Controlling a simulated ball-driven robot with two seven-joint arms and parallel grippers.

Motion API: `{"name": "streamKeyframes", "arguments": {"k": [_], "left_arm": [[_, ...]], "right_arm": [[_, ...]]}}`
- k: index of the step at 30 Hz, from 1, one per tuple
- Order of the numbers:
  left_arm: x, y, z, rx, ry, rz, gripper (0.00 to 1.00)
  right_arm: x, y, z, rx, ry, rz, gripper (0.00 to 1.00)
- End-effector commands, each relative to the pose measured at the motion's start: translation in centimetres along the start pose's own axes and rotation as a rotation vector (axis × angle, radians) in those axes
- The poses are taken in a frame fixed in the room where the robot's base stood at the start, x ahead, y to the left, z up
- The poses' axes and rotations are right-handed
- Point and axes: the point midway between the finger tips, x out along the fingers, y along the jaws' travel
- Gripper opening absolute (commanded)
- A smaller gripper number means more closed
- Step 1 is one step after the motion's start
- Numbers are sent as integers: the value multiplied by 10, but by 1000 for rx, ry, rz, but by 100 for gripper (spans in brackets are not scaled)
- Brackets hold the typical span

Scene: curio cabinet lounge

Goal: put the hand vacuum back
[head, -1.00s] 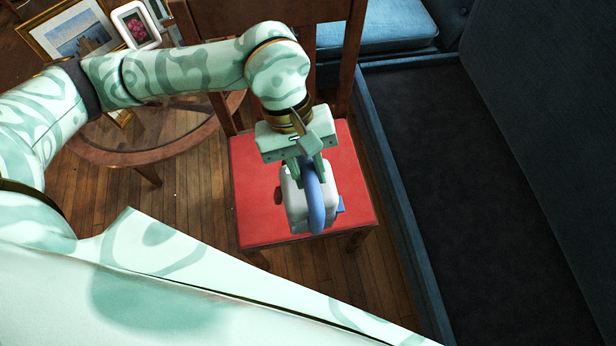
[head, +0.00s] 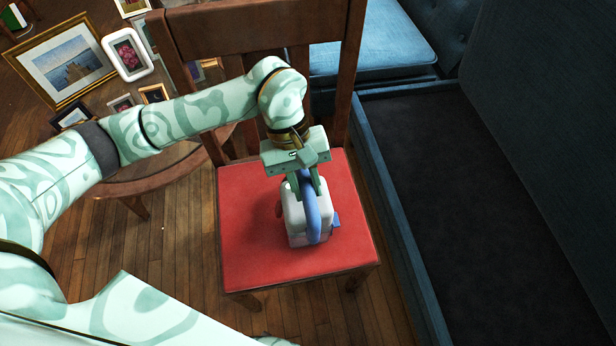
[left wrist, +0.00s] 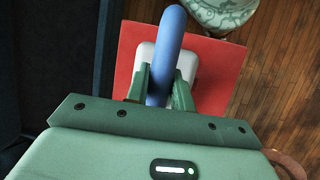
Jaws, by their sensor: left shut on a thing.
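The hand vacuum (head: 296,222) has a white body and a blue looped handle. It is over the red seat of the wooden chair (head: 245,240); whether it rests on the seat or hangs just above it is hard to tell. My left gripper (head: 308,187) comes down from above and is shut on the blue handle. In the left wrist view, the handle (left wrist: 164,50) runs between the green fingers (left wrist: 160,88), with the white body beneath. The gripper hides part of the vacuum's top. My right gripper is not in view.
The chair's wooden backrest (head: 255,35) stands behind my gripper. A round table (head: 150,178) with several framed pictures (head: 65,60) is at the left. Blue upholstered furniture with a dark, empty recessed area (head: 440,190) is at the right. Wooden floor shows between.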

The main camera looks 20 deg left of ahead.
Motion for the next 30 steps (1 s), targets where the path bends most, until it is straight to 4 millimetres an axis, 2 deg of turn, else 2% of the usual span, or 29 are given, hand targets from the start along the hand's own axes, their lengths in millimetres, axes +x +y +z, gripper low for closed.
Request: {"name": "streamKeyframes", "arguments": {"k": [2,13,14,15,16,25,30], "left_arm": [[9,0,-4,2,-2,3,0],[9,-1,-4,3,3,4,0],[9,-2,-4,1,3,2,32],[9,-1,-4,1,3,2,43],[9,-1,-4,1,3,2,45],[6,-1,-3,2,2,3,45],[-22,0,-2,1,10,4,45]], "right_arm": [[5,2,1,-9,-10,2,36],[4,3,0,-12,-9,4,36],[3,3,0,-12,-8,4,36],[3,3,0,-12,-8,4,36],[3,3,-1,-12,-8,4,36],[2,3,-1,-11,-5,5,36],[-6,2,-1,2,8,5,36]]}}
